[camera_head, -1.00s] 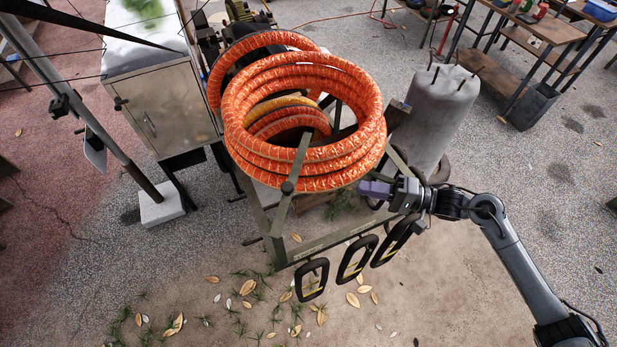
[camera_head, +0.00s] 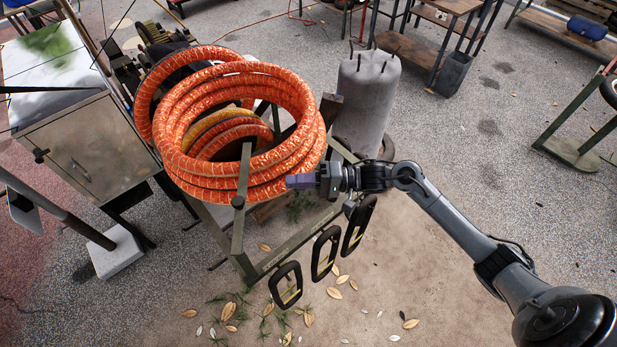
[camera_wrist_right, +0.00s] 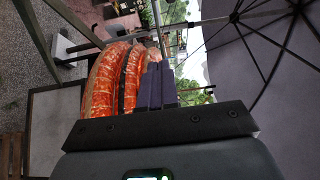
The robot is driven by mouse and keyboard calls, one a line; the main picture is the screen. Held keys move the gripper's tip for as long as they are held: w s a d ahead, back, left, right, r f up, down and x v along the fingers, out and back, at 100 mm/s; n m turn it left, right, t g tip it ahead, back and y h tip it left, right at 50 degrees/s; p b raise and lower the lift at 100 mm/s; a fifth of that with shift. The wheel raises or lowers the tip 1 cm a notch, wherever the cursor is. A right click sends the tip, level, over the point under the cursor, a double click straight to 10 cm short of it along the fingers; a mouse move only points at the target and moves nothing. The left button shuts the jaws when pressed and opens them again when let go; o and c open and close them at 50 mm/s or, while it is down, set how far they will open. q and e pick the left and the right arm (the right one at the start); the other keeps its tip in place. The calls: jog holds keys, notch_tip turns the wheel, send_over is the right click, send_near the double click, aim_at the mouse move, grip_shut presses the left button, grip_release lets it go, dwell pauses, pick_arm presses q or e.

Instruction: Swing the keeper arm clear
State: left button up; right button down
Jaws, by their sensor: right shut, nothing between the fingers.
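The keeper arm (camera_head: 242,175) is a narrow olive-green bar. It stands in front of the orange hose coil (camera_head: 290,95), with a round knob or pivot low on it. My right gripper (camera_head: 300,181) has purple fingers that are shut and empty. It is beside the coil's lower right edge, to the right of the keeper arm and apart from it. In the right wrist view the shut fingers (camera_wrist_right: 156,86) point toward the orange hose (camera_wrist_right: 112,85). My left gripper is not in view.
The cart's green frame (camera_head: 290,250) carries several black loop handles (camera_head: 325,252) below my right gripper. A grey tank (camera_head: 365,100) stands behind it. A metal cabinet (camera_head: 90,150) is at the left. Open ground lies at the lower right.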

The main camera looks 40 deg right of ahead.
jog(key=p, duration=0.2)
send_near(241, 188)
jog(key=w+a, duration=0.3)
jog(key=w, duration=0.1)
jog(key=shift+a+f, duration=0.15)
jog(key=shift+a, duration=0.15)
jog(key=shift+w, duration=0.1)
